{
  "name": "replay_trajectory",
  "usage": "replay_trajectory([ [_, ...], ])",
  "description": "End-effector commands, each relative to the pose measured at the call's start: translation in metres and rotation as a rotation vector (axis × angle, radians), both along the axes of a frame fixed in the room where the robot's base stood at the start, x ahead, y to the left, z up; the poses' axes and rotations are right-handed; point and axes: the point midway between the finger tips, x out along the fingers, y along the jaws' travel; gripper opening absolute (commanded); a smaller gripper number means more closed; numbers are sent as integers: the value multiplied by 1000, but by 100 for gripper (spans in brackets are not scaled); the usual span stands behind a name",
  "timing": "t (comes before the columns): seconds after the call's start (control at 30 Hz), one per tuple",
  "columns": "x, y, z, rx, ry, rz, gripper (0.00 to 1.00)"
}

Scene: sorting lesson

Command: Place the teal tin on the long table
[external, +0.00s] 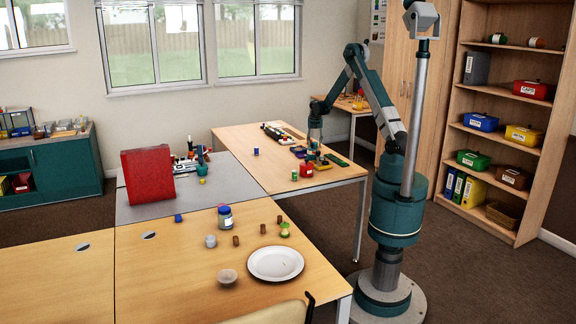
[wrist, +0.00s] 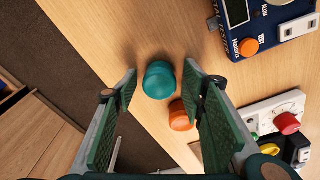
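The teal tin (wrist: 159,80) is a small round tin on a light wooden tabletop in the wrist view. It sits between the tips of my gripper (wrist: 161,74), which is open with one green finger on each side. I cannot tell how far above the tabletop the fingers are. In the external view my gripper (external: 314,146) is low over the wooden table (external: 232,138) at the back right, and I cannot make out the teal tin there. Several tables show, and I cannot tell for sure which is the long table.
An orange tin (wrist: 181,116) stands close to the teal one, beside the right finger. A blue device (wrist: 258,28) and a white box with a red knob (wrist: 272,117) lie to the right. The front table holds a white plate (external: 276,263) and a jar (external: 225,217).

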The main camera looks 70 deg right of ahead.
Motion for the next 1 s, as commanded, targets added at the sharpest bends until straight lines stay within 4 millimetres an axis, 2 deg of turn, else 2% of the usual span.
replay_trajectory([
  [0.37,0,0,1,0,0,0,42],
  [0.57,0,1,10,0,0,0,42],
  [0.77,-1,4,33,0,0,0,42],
  [1.0,-2,8,70,0,0,0,42],
])
